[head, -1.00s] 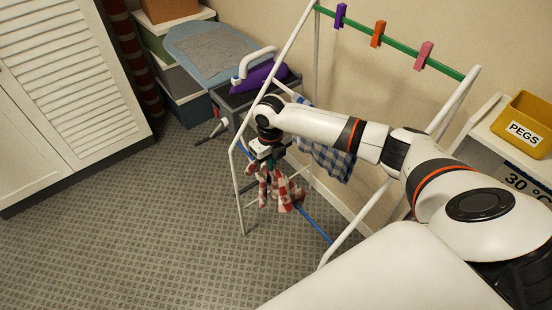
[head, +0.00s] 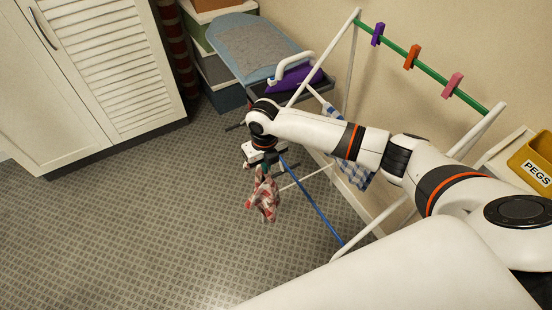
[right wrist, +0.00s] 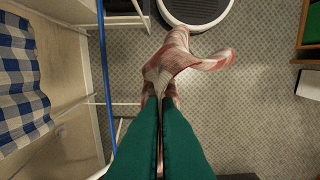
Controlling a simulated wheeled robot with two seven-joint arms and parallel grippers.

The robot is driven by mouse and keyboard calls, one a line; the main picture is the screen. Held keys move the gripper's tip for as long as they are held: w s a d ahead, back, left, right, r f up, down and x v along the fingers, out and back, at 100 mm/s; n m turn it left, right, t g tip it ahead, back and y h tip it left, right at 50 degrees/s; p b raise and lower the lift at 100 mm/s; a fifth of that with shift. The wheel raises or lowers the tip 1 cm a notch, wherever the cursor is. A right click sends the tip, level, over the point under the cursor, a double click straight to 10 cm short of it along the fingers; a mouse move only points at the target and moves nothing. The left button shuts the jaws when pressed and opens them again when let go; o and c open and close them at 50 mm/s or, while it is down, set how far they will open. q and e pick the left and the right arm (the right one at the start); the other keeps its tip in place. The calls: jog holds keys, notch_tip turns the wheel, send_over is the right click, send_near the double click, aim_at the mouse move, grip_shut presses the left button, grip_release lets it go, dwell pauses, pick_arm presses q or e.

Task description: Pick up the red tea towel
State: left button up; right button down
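The red and white checked tea towel (head: 263,193) hangs bunched below my right gripper (head: 263,165) in the head view, clear of the blue rail. In the right wrist view the towel (right wrist: 180,65) spreads out beyond the green fingers of the right gripper (right wrist: 161,104). The fingers are close together with the towel's cloth between their tips. The towel hangs in the air above the grey floor. My left gripper is in neither view.
The drying rack (head: 350,60) stands to the right, with a blue rail (head: 315,205) and a blue checked towel (head: 355,172). Pegs sit on its green rail (head: 430,80). An iron (head: 296,76) rests by the ironing board (head: 250,45). Open floor (head: 150,220) lies left.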

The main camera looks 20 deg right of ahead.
jog(key=s+a+r, duration=0.1)
jog(key=a+r, duration=0.1)
jog(key=a, duration=1.7)
jog(key=shift+s+a+r, duration=0.2)
jog(key=shift+s+a, duration=0.05)
jog(key=shift+a, duration=0.15)
